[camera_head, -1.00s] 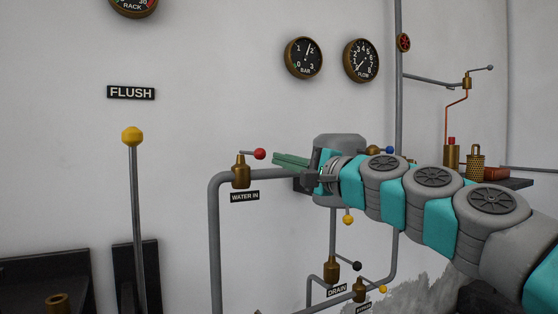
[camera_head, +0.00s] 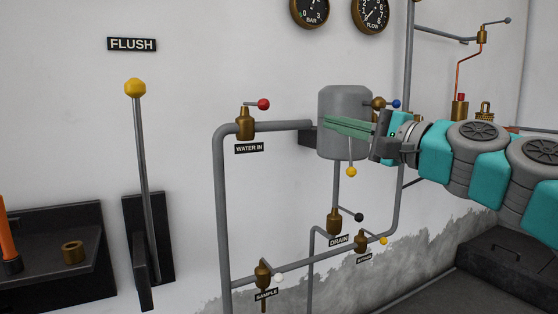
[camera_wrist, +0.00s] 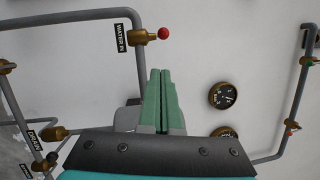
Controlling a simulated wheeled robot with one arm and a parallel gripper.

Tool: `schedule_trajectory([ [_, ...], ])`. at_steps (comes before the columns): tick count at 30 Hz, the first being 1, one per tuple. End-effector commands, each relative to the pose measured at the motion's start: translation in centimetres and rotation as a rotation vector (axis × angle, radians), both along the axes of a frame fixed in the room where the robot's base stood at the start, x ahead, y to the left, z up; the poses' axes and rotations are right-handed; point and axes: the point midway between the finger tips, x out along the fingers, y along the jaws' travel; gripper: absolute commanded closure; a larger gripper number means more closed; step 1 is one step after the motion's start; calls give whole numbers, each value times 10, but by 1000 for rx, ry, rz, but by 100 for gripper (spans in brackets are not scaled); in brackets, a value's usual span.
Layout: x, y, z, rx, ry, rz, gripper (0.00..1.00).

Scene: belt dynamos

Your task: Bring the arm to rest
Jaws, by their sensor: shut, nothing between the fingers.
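My gripper (camera_head: 350,126) has green fingers and is shut and empty. In the head view it points left, in front of the grey tank (camera_head: 343,148) and to the right of the WATER IN valve (camera_head: 245,125). My arm reaches in from the right side of the picture. In the wrist view my gripper (camera_wrist: 160,88) points up the picture with its fingers together. The red valve knob (camera_wrist: 163,33) is beyond the fingertips there, apart from them.
Grey pipes (camera_head: 222,210) with several small valves run along the wall. The FLUSH lever (camera_head: 142,170) with a yellow knob stands at left, beside a dark shelf (camera_head: 40,274). Gauges (camera_head: 371,14) hang above the tank. A dark box (camera_head: 505,262) is at lower right.

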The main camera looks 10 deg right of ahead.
Motion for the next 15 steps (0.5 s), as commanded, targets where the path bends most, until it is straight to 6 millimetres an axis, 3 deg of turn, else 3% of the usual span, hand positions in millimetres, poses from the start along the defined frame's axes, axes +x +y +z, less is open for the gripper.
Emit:
schedule_trajectory([
  [4, -8, 38, -16, -129, 22, 51, 100],
  [7, -21, 84, -47, -315, 56, 123, 100],
  [9, -35, 116, -81, -472, 94, 189, 100],
  [12, -60, 148, -137, -697, 159, 291, 100],
  [15, -91, 162, -198, -910, 243, 401, 100],
])
